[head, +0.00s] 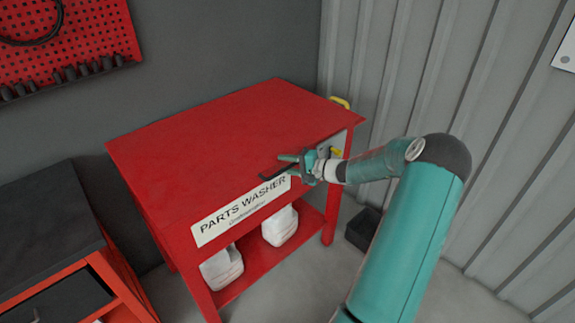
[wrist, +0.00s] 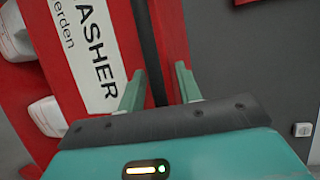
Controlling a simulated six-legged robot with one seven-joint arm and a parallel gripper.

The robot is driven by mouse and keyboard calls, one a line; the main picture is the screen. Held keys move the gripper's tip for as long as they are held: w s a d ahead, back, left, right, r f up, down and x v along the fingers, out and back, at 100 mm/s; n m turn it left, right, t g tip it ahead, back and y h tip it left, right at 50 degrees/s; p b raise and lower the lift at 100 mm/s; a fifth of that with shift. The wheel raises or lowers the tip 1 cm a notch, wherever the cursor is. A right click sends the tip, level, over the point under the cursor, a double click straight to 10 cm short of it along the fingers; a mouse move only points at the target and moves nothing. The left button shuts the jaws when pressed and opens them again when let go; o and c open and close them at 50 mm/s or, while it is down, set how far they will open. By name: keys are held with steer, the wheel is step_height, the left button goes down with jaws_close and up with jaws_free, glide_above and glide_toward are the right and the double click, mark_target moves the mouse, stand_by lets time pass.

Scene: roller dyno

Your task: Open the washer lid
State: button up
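The red parts washer stands ahead, its flat red lid (head: 225,130) lying shut on top. A "PARTS WASHER" label (head: 242,210) is on its front; the label also shows in the wrist view (wrist: 90,50). A black bar handle (head: 272,174) runs along the lid's front edge, partly hidden by my gripper. My gripper (head: 284,165) is at the front edge with its fingers apart. In the wrist view, the black bar (wrist: 147,45) passes between the two spread green fingertips, with gaps visible; I cannot tell whether either finger touches it.
White canisters (head: 280,226) stand on the washer's lower shelf. A dark-topped red cabinet (head: 45,230) is at the left. A red pegboard (head: 70,45) hangs on the grey wall. A corrugated wall (head: 400,75) closes the right side. A black box (head: 362,230) sits on the floor.

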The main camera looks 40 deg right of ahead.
steer(key=shift+f, duration=0.1)
jaws_close()
